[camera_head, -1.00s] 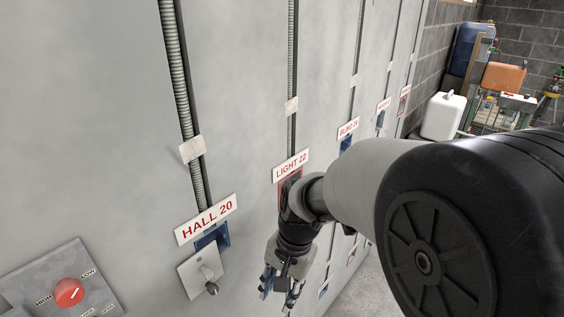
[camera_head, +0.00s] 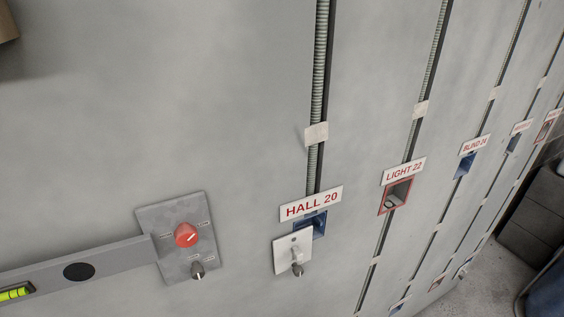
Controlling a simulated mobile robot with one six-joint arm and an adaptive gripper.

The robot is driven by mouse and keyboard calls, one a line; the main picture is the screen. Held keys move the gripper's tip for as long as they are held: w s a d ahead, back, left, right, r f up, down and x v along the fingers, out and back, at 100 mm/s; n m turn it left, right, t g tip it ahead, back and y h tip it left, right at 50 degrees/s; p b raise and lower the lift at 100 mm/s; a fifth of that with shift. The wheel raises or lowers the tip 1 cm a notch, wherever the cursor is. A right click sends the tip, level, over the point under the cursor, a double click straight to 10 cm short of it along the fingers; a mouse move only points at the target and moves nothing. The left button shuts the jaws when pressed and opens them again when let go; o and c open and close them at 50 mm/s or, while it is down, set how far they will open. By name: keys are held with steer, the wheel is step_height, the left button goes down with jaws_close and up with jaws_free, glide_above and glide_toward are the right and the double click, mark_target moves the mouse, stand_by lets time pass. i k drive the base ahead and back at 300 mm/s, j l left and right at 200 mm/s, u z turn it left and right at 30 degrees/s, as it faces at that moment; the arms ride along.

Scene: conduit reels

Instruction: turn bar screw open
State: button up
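A grey bar (camera_head: 95,260) runs along the wall from the left edge to a mottled metal plate (camera_head: 160,215). The plate carries a red round knob (camera_head: 187,235) with small labels around it, too small to read. A dark knurled screw (camera_head: 197,270) sticks out near the plate's lower edge. A similar small screw (camera_head: 298,270) sits under the toggle of a white switch plate (camera_head: 285,250), which hangs tilted below the HALL 20 sign. I cannot tell which screw is the bar screw, or whether either is open. My gripper is out of view.
The HALL 20 sign (camera_head: 311,204) is above a blue wall box (camera_head: 318,222). The LIGHT 22 sign (camera_head: 403,171) is above a red-framed box (camera_head: 396,195). Conduits (camera_head: 319,80) run down the wall. The floor (camera_head: 490,275) shows at the lower right, beside dark blocks (camera_head: 540,215).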

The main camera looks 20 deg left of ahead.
mark_target(197, 271)
steer(key=u, duration=0.4)
steer(key=k+j+u, duration=0.1)
steer(key=u, duration=0.3)
steer(key=j+u, duration=0.15)
steer(key=u, duration=0.3)
steer(key=j+u, duration=0.1)
steer(key=u, duration=0.3)
steer(key=k+j, duration=0.05)
